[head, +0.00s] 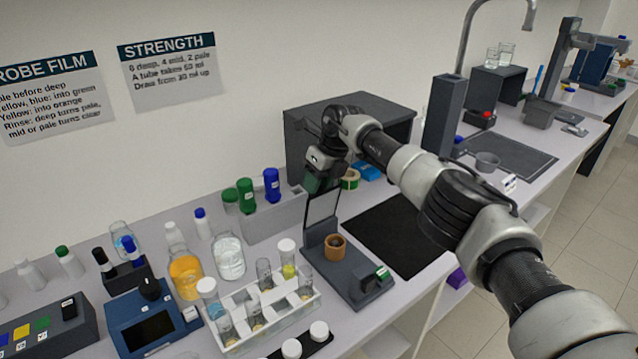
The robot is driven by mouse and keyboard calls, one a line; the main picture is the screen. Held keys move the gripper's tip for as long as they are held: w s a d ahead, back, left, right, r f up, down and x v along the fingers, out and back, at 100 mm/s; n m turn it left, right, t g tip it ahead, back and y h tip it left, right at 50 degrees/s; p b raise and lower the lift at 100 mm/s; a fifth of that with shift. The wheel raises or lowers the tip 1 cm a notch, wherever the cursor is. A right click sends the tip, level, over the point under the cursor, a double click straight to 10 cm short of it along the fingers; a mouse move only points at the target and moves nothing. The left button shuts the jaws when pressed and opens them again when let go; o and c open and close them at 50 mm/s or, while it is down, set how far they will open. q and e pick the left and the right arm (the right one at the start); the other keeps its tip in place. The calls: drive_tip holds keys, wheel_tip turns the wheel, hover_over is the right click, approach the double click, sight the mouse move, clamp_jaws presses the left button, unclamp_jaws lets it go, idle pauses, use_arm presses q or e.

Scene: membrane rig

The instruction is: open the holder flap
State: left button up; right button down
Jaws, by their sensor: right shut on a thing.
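The holder (350,277) is a dark grey base on the bench with a brown ring-shaped cup (335,247) on it. Its flap (321,209), a thin pale panel with a dark frame, stands upright at the holder's back end. My right gripper (322,186) is at the top of the flap and shut on it, as far as I can see; the fingertips are partly hidden by the gripper's own body. A small green-marked piece (382,272) sits at the holder's front right end. My left gripper is not in view.
A white tube rack (262,310) with several tubes stands left of the holder. A black mat (400,235) lies to its right, under my right arm. A grey bin with green and blue bottles (275,218) and a dark grey box (300,150) stand behind.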

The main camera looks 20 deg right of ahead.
sight(331, 204)
drive_tip(key=shift+w+a, duration=0.1)
idle(0.3)
drive_tip(key=c, duration=1)
unclamp_jaws()
drive_tip(key=shift+o, duration=1.4)
drive_tip(key=shift+w+f, duration=0.2)
drive_tip(key=shift+w, duration=0.05)
drive_tip(key=shift+s+d+r, duration=0.2)
drive_tip(key=shift+r, duration=0.3)
drive_tip(key=b+v, duration=0.2)
drive_tip(key=v, duration=0.7)
drive_tip(key=shift+r, duration=0.35)
